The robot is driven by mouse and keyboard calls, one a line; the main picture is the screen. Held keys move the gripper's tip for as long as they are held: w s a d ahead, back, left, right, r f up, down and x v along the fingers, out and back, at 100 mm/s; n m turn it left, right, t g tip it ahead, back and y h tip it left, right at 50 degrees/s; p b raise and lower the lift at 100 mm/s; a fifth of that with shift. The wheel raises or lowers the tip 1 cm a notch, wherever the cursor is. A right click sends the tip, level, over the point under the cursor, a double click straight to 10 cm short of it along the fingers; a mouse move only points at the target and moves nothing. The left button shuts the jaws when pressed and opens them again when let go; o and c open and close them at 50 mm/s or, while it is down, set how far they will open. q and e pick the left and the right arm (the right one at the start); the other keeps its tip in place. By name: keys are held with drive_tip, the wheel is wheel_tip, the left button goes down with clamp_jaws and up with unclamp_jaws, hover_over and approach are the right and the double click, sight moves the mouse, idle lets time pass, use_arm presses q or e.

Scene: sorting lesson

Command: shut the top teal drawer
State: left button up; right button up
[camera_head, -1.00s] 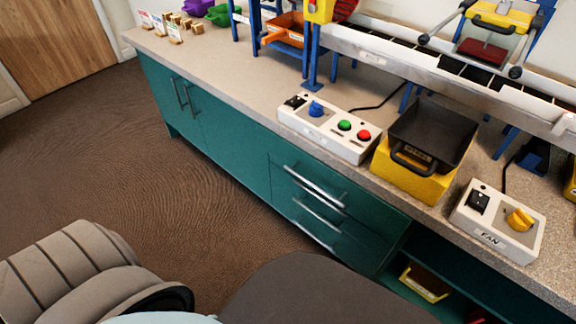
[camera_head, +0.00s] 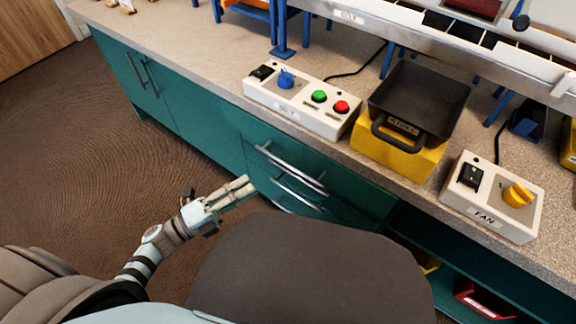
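The top teal drawer (camera_head: 328,172) is in the bench front below the control box, with a long silver handle (camera_head: 290,167). No wide gap shows above its front; I cannot tell whether it stands slightly out. A second silver handle (camera_head: 298,190) is just below it. My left gripper (camera_head: 247,185) is in front of the drawers, to the left of and lower in the picture than the top handle. Its fingers point right, close together, and hold nothing visible. I cannot tell whether they touch each other or the drawer front. My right gripper is not in view.
On the worktop stand a white control box (camera_head: 300,103) with a blue knob and buttons, a black tray (camera_head: 420,100) on a yellow block (camera_head: 395,153), and a fan box (camera_head: 493,197). An open shelf with a red bin (camera_head: 485,301) is at the lower right. Floor is clear at left.

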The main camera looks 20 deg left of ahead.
sight(287, 164)
use_arm(q)
drive_tip(key=x, duration=1.2)
drive_tip(key=shift+b, duration=0.4)
clamp_jaws()
